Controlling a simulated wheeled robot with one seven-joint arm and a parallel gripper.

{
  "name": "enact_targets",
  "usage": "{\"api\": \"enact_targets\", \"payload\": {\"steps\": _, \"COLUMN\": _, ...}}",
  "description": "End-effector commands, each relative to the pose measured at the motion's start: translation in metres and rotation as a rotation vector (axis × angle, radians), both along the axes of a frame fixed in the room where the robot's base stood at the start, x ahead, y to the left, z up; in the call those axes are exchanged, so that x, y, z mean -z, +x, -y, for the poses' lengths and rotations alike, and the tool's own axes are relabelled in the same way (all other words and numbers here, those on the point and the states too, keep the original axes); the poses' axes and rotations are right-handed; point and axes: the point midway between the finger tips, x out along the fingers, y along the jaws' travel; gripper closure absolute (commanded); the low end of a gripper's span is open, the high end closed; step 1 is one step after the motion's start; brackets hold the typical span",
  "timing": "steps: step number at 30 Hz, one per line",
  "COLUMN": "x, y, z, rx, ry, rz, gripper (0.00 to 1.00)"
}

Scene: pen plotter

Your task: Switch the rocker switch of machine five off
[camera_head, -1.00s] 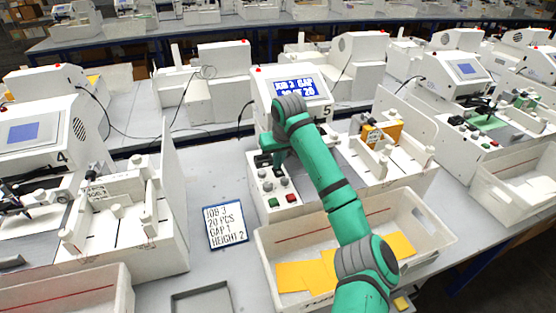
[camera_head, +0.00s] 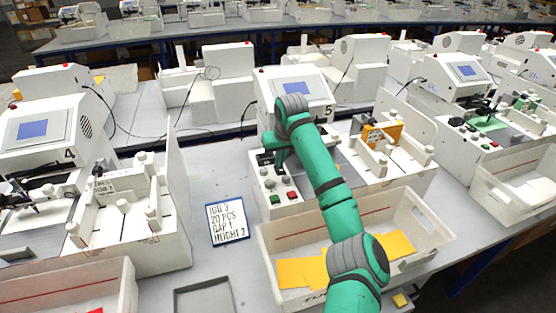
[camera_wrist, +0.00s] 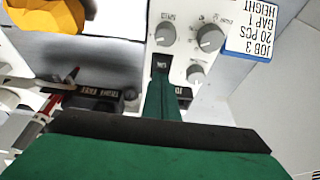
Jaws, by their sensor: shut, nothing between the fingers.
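Machine five (camera_head: 312,112) is the white plotter in the middle of the head view, with the number 5 on its front. Its screen (camera_head: 299,88) is plain grey-blue with no text. Its control panel (camera_head: 285,186) has grey knobs, a green button and a red button. The dark rocker switch (camera_wrist: 160,63) shows in the wrist view below the SPEED knob. My gripper (camera_wrist: 162,82) is shut and empty, its tip right at the switch; I cannot tell whether it touches. In the head view my gripper (camera_head: 277,155) is partly hidden by my own wrist.
A job card (camera_head: 227,222) lies left of the panel. A white bin (camera_head: 430,230) with yellow sheets stands in front, under my arm. Machine four (camera_head: 40,130) is at the left. A cable (camera_head: 247,112) runs beside machine five. Bare table shows between the machines.

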Motion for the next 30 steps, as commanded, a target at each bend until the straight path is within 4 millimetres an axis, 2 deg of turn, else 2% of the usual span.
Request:
{"api": "enact_targets", "payload": {"steps": 5, "x": 0.003, "y": -0.008, "z": 0.006, "rx": 0.005, "ry": -0.005, "rz": -0.007, "gripper": 1.00}}
{"api": "enact_targets", "payload": {"steps": 18, "x": -0.001, "y": -0.009, "z": 0.000, "rx": -0.002, "ry": -0.005, "rz": -0.004, "gripper": 1.00}}
{"api": "enact_targets", "payload": {"steps": 23, "x": -0.020, "y": -0.011, "z": 0.001, "rx": -0.003, "ry": -0.004, "rz": -0.003, "gripper": 1.00}}
{"api": "enact_targets", "payload": {"steps": 30, "x": -0.067, "y": -0.022, "z": 0.009, "rx": 0.000, "ry": -0.004, "rz": -0.002, "gripper": 1.00}}
